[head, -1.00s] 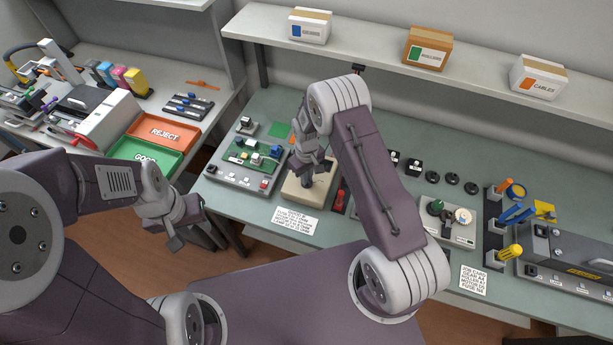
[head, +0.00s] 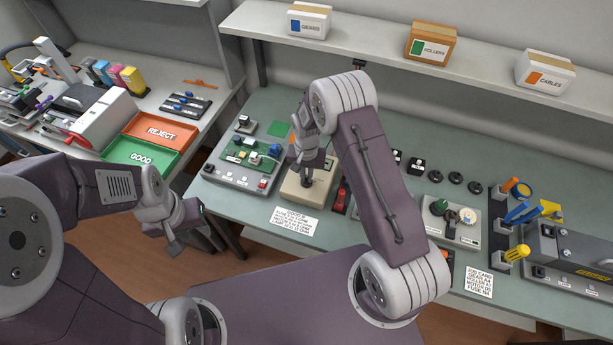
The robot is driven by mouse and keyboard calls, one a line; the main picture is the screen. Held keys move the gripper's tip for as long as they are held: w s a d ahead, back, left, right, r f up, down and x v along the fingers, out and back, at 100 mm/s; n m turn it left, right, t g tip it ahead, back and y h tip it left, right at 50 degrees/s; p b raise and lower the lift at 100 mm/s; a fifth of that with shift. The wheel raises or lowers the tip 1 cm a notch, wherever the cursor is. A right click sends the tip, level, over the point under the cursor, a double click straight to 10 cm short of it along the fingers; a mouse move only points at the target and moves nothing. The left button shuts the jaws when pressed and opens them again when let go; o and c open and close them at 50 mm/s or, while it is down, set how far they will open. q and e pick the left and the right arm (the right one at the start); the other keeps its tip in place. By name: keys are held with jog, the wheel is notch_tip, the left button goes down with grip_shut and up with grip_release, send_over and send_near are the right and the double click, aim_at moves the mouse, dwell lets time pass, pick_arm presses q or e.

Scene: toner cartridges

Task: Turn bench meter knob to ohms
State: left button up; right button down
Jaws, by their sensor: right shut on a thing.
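The bench meter is a beige box (head: 301,194) on the green workbench, left of the picture's middle. A dark knob (head: 306,182) stands on its top. My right gripper (head: 307,175) points down over the meter and is shut on the knob; the fingers and wrist cover part of the knob and the meter's face. The knob's pointer and the dial marks cannot be read. My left gripper (head: 187,236) hangs in front of the bench at the left, its fingers apart and empty, away from the meter.
A printed card (head: 294,222) lies in front. Green (head: 130,154) and orange (head: 158,128) trays sit on the left table. A shelf with boxes runs behind.

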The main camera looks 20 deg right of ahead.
jog(key=m, duration=0.3)
jog(key=shift+m+b, duration=0.3)
jog(key=shift+b, duration=0.05)
jog(key=m, duration=0.3)
jog(key=shift+m, duration=0.3)
jog(key=m+b, duration=0.1)
jog(key=m, duration=0.2)
jog(key=shift+m, duration=1.9)
jog(key=c, duration=1.5)
grip_release()
jog(key=shift+a, duration=0.1)
